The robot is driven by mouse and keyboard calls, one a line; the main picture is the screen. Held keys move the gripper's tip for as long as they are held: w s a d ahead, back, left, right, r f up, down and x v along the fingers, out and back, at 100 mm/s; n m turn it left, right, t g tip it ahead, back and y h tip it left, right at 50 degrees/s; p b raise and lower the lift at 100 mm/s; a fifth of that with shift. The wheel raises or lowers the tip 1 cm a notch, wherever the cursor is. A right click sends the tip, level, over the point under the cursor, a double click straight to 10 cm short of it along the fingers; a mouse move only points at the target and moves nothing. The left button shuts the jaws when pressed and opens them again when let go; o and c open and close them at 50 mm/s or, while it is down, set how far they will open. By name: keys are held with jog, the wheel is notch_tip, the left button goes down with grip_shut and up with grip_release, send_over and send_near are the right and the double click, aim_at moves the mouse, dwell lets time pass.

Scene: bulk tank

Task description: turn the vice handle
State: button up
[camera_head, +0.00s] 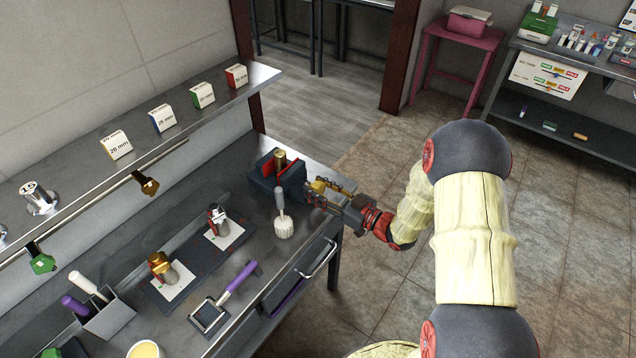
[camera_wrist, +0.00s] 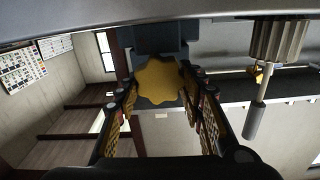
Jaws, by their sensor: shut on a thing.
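The vice (camera_head: 266,182) is dark blue with red jaw faces and stands at the right end of the steel bench. A brass cylinder (camera_head: 280,158) stands upright between its jaws. The vice handle (camera_wrist: 160,80) is a yellow lobed knob on the front of the vice, centred in the wrist view. My gripper (camera_head: 322,191) reaches in from the right at the bench edge. In the wrist view my gripper's fingers (camera_wrist: 162,97) lie on either side of the knob and are shut on it. In the head view the fingers partly hide the knob.
A brush-like tool (camera_head: 283,224) with a white ridged head stands on the bench close to the vice, and shows in the wrist view (camera_wrist: 279,42). A purple-handled tool (camera_head: 238,280) lies further left. Above the bench runs a shelf (camera_head: 75,165) with small boxes. The floor (camera_head: 400,300) beside the bench is clear.

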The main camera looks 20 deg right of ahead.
jog(key=m+p, duration=0.4)
jog(key=m, duration=0.1)
jog(key=shift+w+d+r+p, duration=0.2)
jog(key=shift+r+p, duration=0.05)
jog(key=shift+p, duration=0.1)
jog(key=shift+f+m+p, duration=0.15)
jog(key=shift+m+p, duration=0.75)
jog(key=shift+m, duration=0.4)
jog(key=shift+f+m, duration=0.1)
jog(key=shift+m, duration=0.2)
jog(key=o, duration=1.2)
jog(key=shift+f, duration=0.1)
jog(key=v, duration=1.2)
